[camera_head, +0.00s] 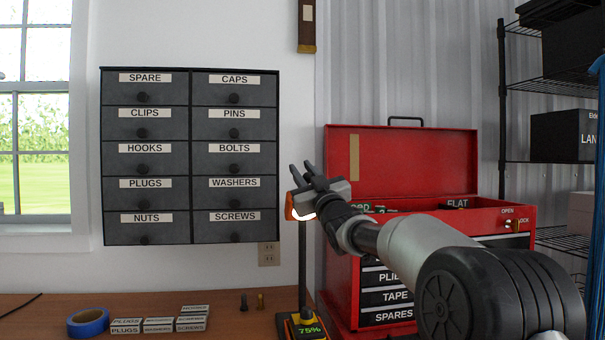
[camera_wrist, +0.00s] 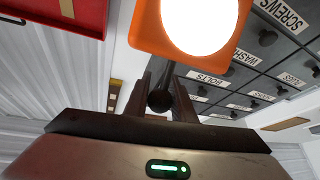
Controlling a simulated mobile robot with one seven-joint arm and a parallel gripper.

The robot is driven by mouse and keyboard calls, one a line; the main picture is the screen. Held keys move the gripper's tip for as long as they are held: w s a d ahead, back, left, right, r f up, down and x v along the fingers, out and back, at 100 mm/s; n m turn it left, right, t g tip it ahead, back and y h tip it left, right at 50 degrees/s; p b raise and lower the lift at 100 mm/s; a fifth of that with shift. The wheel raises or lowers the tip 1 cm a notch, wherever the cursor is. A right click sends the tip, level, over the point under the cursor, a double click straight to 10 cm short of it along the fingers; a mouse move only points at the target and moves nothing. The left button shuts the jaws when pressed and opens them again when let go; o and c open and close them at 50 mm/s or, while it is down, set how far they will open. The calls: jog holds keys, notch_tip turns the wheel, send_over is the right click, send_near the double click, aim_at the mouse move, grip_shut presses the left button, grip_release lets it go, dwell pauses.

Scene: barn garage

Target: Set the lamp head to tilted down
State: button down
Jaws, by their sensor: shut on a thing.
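The lamp has a small orange head (camera_head: 293,207) with a glowing white face, on a thin dark post (camera_head: 302,265). The lit lower rim shows in the head view, with the face turned partly downward; its exact angle is hard to tell. In the wrist view the orange head (camera_wrist: 148,35) is close, its bright round face toward the camera. My gripper (camera_head: 314,175) is at the head's upper right. In the wrist view my gripper (camera_wrist: 160,97) is shut on a dark ball-ended knob (camera_wrist: 159,101) beside the head. The lamp base (camera_head: 303,326) displays 75%.
A red toolbox (camera_head: 340,240) stands close behind and right of the lamp. A labelled drawer cabinet (camera_head: 190,105) hangs on the wall at left. Blue tape (camera_head: 87,322), small labelled boxes (camera_head: 160,324) and two small upright pieces (camera_head: 260,300) are on the wooden bench (camera_head: 50,312).

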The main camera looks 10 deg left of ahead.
jog(key=c, duration=1.8)
grip_release()
jog(key=shift+s+r, duration=0.25)
jog(key=shift+r, duration=0.35)
jog(key=shift+o, duration=1.4)
jog(key=shift+s+d+r, duration=0.1)
jog(key=shift+s, duration=0.1)
jog(key=shift+w+f, duration=0.15)
jog(key=shift+f, duration=0.1)
jog(key=shift+s+d+f, duration=0.15)
jog(key=shift+s+f, duration=0.15)
jog(key=shift+f, duration=0.05)
jog(key=b+v, duration=0.1)
jog(key=v, duration=1.5)
jog(key=shift+s+f, duration=0.2)
jog(key=shift+d, duration=0.1)
